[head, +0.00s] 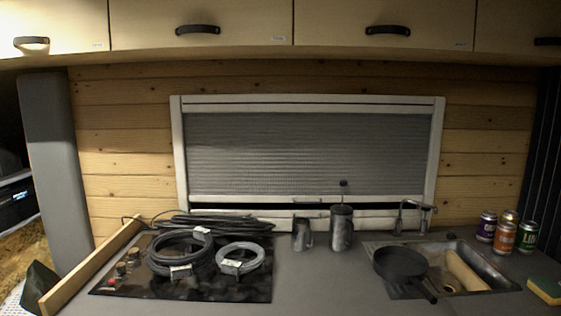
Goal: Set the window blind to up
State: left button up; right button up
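The window blind (305,150) is a grey pleated screen in a pale window frame (437,150) on the wood-plank wall. It covers nearly the whole opening, from the top down to a light bottom bar (260,199). A narrow dark gap shows below the bar, just above the lower frame. A small dark round spot sits near the lower right of the blind. Neither of my grippers shows in the head view.
Several cans (503,238) and a sponge (545,289) are at right. Overhead cabinets (200,22) hang above.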

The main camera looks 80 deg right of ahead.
aim_at(295, 157)
jog(key=z, duration=2.95)
